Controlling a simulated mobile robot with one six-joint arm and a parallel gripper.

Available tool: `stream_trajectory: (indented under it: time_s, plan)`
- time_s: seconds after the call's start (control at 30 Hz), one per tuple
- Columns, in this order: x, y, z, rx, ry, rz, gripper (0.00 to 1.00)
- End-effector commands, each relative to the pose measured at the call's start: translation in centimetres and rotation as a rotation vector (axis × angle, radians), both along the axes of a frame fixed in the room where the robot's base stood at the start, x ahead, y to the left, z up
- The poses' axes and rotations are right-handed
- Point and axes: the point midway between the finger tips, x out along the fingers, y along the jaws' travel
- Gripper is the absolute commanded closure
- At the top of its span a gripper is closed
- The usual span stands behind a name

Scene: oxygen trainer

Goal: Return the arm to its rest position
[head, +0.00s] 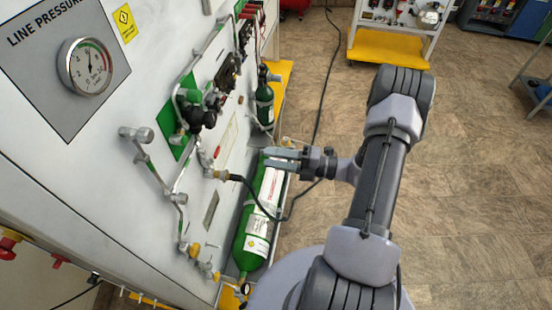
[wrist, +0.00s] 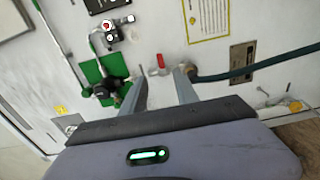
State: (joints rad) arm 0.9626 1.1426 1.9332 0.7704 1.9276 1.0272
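My gripper (head: 266,158) is stretched out toward the white trainer panel (head: 120,190) on the left in the head view. Its two fingers are apart with nothing held between them. In the wrist view the gripper (wrist: 160,85) also shows open, facing the panel. A red-handled valve (wrist: 158,66) shows beyond the gap between the fingers. A hose fitting with a dark hose (wrist: 255,66) is just right of the right finger. Whether the fingertips touch the panel parts cannot be told.
A green and white cylinder (head: 257,222) stands below my gripper, and a smaller dark green cylinder (head: 264,100) stands behind it. A pressure gauge (head: 86,66) is on the panel. A cart with a yellow shelf (head: 388,48) stands at the back. The floor (head: 475,170) at right is clear.

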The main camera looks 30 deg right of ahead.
Motion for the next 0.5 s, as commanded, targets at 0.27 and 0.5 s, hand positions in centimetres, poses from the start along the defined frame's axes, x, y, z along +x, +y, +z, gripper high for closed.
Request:
stream_trajectory:
  time_s: [0.27, 0.5]
  plan:
    - [-0.57, -0.54, 0.00, -0.001, 0.001, 0.001, 0.64]
    - [-0.54, -0.51, 0.00, -0.001, 0.001, 0.001, 0.64]
